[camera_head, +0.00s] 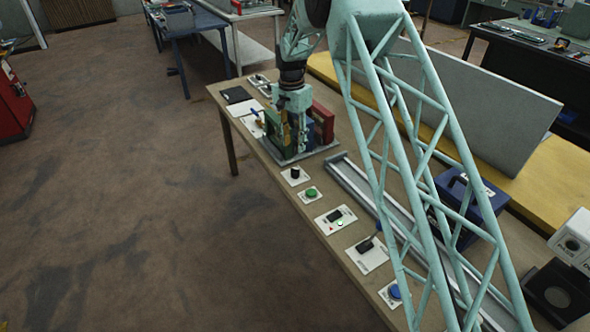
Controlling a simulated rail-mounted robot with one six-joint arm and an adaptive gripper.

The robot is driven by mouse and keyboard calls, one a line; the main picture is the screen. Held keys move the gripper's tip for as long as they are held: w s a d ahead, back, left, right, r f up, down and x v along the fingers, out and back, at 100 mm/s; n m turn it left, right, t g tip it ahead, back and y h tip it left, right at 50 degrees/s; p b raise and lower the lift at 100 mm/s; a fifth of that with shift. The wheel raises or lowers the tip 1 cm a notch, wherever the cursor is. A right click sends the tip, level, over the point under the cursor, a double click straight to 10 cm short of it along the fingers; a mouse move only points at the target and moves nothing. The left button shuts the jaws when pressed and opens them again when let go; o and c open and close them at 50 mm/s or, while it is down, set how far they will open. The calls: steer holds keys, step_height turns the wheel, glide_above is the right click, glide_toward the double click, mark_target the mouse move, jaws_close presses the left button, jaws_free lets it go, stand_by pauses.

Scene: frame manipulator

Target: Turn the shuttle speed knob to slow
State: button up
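A black round knob (295,172) stands on a small white plate near the front edge of the long wooden workbench; it looks like the speed knob, but its label and pointer are too small to read. My gripper (289,140) points down at the far part of the bench, among the green, blue and red blocks of a fixture (325,122). It is beyond the knob and apart from it. Its fingertips are hard to make out against the fixture, so whether it is open or holds something cannot be seen.
Along the bench's front edge are a green button (311,193), a black switch with a green light (336,216), a black lever (367,246) and a blue button (394,291). A metal rail (350,178) runs behind them. My lattice arm link covers part of the bench's right side.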

mark_target(295, 169)
steer(key=shift+s+d+f, duration=0.1)
steer(key=shift+f, duration=3.35)
steer(key=shift+s+d+f, duration=0.1)
steer(key=shift+f, duration=3.35)
steer(key=shift+c, duration=0.2)
steer(key=c, duration=0.8)
